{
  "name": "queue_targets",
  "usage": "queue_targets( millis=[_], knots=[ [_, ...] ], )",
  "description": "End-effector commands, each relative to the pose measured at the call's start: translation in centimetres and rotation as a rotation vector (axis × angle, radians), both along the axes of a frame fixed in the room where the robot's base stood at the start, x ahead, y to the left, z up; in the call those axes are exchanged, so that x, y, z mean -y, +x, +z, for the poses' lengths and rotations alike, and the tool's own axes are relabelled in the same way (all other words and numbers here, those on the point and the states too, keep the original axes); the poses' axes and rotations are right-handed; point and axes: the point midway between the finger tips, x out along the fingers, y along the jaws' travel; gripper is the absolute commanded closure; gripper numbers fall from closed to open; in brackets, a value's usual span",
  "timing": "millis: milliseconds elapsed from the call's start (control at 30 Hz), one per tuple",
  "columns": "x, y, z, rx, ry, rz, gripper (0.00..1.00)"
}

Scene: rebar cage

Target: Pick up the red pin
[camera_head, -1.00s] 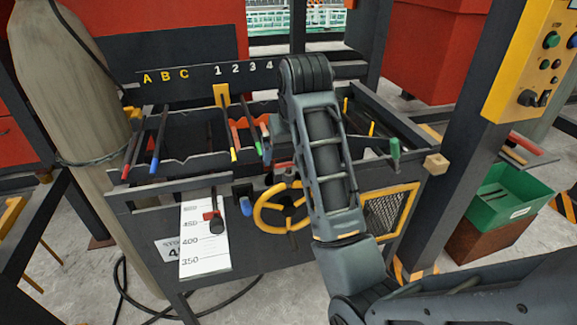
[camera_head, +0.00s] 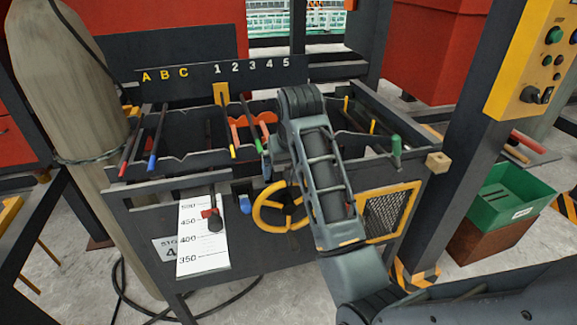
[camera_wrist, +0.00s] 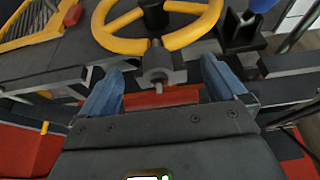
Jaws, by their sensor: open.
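A dark rod with a red tip (camera_head: 123,168) lies at the left of the rack, below the letter A, in the head view. I cannot tell whether it is the red pin. In the wrist view, my gripper (camera_wrist: 162,88) has its two blue-grey fingers apart. A red bar-like part (camera_wrist: 150,100) shows between and below them, partly hidden by the gripper body. A grey block with a short stub (camera_wrist: 160,75) is just beyond it, between the fingertips. No contact with the fingers is clear.
A yellow handwheel (camera_head: 268,222) is on the bench front, and it shows close beyond the fingers in the wrist view (camera_wrist: 120,25). A blue-tipped rod (camera_head: 153,160), an orange-red bracket (camera_head: 240,130) and a green handle (camera_head: 396,145) are nearby. A dark post (camera_head: 455,165) stands right.

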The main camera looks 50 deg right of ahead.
Motion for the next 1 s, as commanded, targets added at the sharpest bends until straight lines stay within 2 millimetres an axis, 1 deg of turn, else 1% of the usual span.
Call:
queue_targets(
  millis=[67,100,733,1000],
  knots=[
    [-0.01,0.00,0.01,0.000,0.000,0.000,0.02],
    [-0.02,-0.01,0.01,0.000,0.000,0.000,0.04],
    [-0.02,-0.01,0.04,0.000,0.000,0.000,0.64],
    [-0.01,0.04,0.31,0.002,-0.001,0.000,0.65]
  ],
)
